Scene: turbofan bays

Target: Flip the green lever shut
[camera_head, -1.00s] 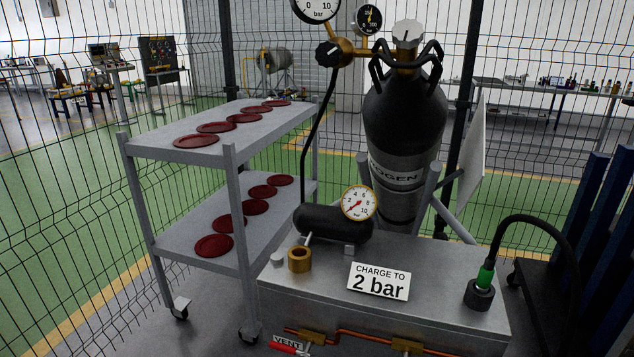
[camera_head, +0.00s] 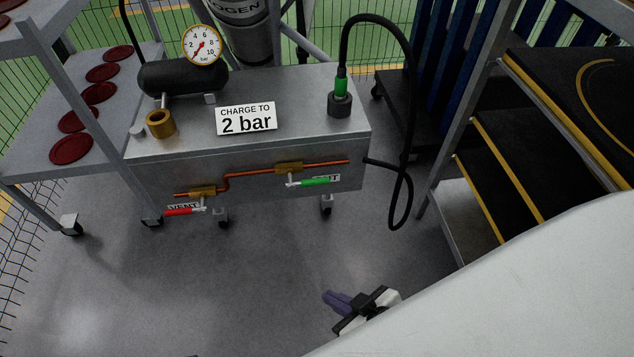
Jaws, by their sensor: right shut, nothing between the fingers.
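The green lever (camera_head: 314,181) is on the right brass valve (camera_head: 289,168) on the front face of the metal cart. It lies roughly level, along the copper pipe, and partly covers its label. My right gripper (camera_head: 328,298) is low in front of the cart, below and apart from the lever. Its purple fingers are together with nothing between them. My left gripper does not show.
A red lever (camera_head: 184,211) sits at a second brass valve (camera_head: 203,191) to the left, by a VENT label. A black hose (camera_head: 408,130) hangs in a loop right of the cart. Black stepped shelves (camera_head: 500,180) stand at the right. The floor before the cart is clear.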

